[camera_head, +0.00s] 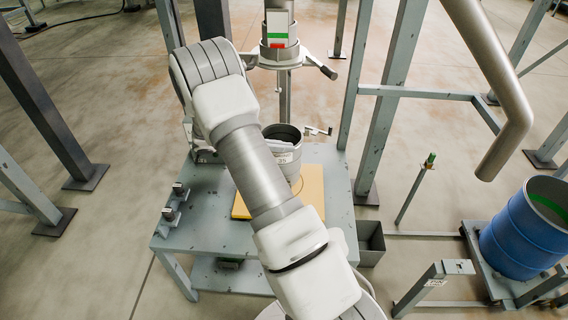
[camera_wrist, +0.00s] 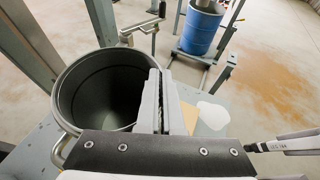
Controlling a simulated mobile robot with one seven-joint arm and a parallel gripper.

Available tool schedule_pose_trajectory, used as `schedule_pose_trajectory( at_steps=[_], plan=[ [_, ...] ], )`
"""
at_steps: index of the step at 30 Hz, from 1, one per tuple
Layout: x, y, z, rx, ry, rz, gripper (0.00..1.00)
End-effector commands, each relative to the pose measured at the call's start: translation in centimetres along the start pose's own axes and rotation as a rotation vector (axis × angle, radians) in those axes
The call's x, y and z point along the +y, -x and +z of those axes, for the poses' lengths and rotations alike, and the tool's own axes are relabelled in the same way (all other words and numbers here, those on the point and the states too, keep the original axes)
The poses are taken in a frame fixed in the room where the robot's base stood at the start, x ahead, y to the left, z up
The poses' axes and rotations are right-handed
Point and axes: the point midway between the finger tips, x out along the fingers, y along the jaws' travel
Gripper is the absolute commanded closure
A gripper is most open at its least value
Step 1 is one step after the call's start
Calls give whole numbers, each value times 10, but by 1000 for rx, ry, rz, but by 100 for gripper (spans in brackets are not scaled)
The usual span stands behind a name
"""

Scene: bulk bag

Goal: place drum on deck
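A grey metal drum (camera_head: 290,153), open at the top and with a small label, is upright over a yellow board (camera_head: 313,188) on the grey steel deck (camera_head: 200,222). My forearm hides its left side, and I cannot tell whether its base touches the board. In the wrist view, the drum (camera_wrist: 75,95) fills the left, with its dark inside showing. My gripper (camera_wrist: 160,80) is at the drum's right rim, its two pale fingers close together with the wall apparently between them. The gripper in the head view (camera_head: 279,146) is partly hidden.
A blue drum (camera_head: 530,228) stands on a low frame at the right, with a bent grey pipe (camera_head: 508,110) above. Steel posts (camera_head: 385,100) rise behind the deck. A spout with handles (camera_head: 280,45) hangs behind the grey drum. Small clamps (camera_head: 173,203) sit at the deck's left edge.

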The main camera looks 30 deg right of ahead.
Motion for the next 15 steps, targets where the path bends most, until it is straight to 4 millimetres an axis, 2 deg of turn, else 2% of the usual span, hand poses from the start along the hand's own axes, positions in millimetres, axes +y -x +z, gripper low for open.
schedule_pose_trajectory(
  at_steps=[9, 15],
  plan=[
    [0, -16, -36, -1, -2, -1, 100],
    [0, -17, -40, 0, -3, 1, 100]
  ],
)
